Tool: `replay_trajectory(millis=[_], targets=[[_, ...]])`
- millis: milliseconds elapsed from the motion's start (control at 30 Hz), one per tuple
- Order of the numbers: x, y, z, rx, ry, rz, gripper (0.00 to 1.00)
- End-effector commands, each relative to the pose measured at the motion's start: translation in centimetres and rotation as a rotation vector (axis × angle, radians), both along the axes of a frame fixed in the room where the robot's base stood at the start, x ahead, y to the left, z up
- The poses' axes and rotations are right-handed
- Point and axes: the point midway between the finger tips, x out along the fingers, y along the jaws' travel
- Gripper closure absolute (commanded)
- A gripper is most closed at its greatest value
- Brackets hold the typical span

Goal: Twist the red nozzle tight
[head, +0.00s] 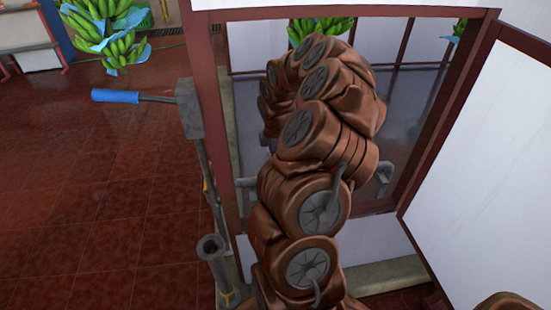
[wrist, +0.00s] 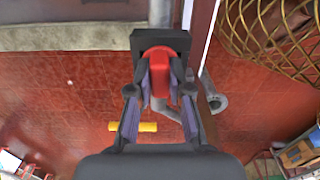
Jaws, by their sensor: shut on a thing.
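The red nozzle (wrist: 155,56) shows in the upper middle of the wrist view, against a dark square block (wrist: 160,37). My gripper (wrist: 159,72) has its two fingers on either side of the nozzle and is shut on it. The fingers cover parts of the nozzle's left and right sides. In the head view my own brown arm fills the middle, and neither the nozzle nor my gripper can be made out there.
A lever with a blue handle (head: 116,96) sticks out left from a grey block (head: 188,108) on a post. An open grey pipe (head: 212,247) stands below. A brown window frame (head: 228,130) is close behind my arm. Green bananas (head: 118,45) hang upper left. Left floor is clear.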

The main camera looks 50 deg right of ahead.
Motion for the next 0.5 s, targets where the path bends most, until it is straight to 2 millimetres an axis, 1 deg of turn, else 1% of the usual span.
replay_trajectory(millis=[133, 433, 467, 500], targets=[[-0.01, 0.05, -0.04, 0.001, 0.002, 0.039, 1.0], [-0.03, 0.03, -0.07, 0.001, 0.001, 0.041, 1.0], [-0.03, 0.03, -0.07, 0.001, 0.001, 0.04, 0.79], [-0.03, 0.03, -0.07, 0.001, 0.001, 0.04, 0.75]])
